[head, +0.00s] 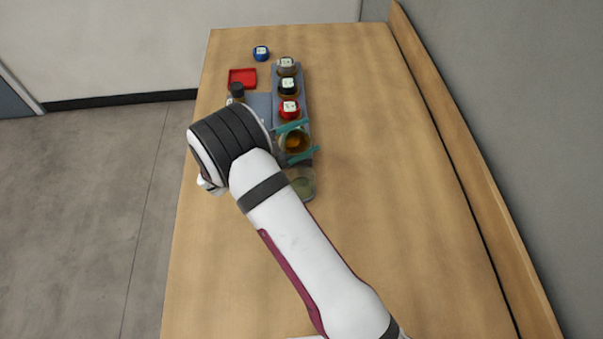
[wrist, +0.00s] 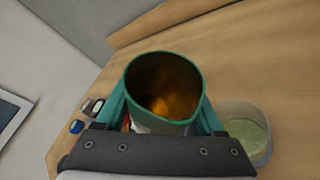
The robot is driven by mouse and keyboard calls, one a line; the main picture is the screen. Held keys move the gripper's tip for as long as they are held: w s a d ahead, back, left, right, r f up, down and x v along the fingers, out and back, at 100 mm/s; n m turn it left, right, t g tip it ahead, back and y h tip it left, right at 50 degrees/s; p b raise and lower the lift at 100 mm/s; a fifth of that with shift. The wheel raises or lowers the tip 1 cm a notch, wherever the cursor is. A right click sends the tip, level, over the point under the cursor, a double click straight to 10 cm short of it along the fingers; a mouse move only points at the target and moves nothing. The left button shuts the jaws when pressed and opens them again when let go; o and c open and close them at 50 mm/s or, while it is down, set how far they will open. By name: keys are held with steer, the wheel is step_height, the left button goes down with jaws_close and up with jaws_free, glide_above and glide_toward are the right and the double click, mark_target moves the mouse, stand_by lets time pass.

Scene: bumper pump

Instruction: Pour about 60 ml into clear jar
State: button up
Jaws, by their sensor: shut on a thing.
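My gripper (head: 299,140) is shut on a round cup (head: 296,143) with amber liquid inside, one teal finger on each side. In the wrist view my gripper (wrist: 166,112) holds the same cup (wrist: 134,84), with its teal rim and open mouth facing the camera; the amber liquid shows deep inside. The clear jar (head: 303,187) stands just nearer than the cup in the head view, partly behind my arm. In the wrist view the clear jar (wrist: 262,152) is right of the cup, open, with pale green contents. No stream between them is visible.
A grey tray (head: 276,72) holds jars with red (head: 289,110), black (head: 288,86) and grey (head: 287,65) lids in a row beyond the cup. A dark-capped bottle (head: 237,90), red dish (head: 242,78) and blue-lidded item (head: 261,53) lie left. The table's right side is clear.

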steer(key=shift+s+r+m+t, duration=0.1)
steer(key=shift+r+m+t, duration=0.2)
steer(key=shift+m+t, duration=0.15)
steer(key=shift+f+m+t, duration=0.25)
steer(key=shift+f+m, duration=0.05)
steer(key=shift+m, duration=0.45)
stand_by(0.5)
steer(key=shift+r+m+h, duration=0.2)
steer(key=shift+m+h, duration=0.1)
steer(key=shift+w, duration=0.25)
stand_by(0.6)
steer(key=shift+a+r+m+t, duration=0.2)
steer(key=shift+m+t, duration=0.1)
steer(key=shift+m, duration=0.1)
steer(key=shift+f+m+h, duration=0.3)
steer(key=shift+f+m, duration=0.05)
steer(key=shift+m, duration=0.35)
stand_by(0.5)
steer(key=shift+s+d+r+t, duration=0.1)
steer(key=shift+t, duration=0.2)
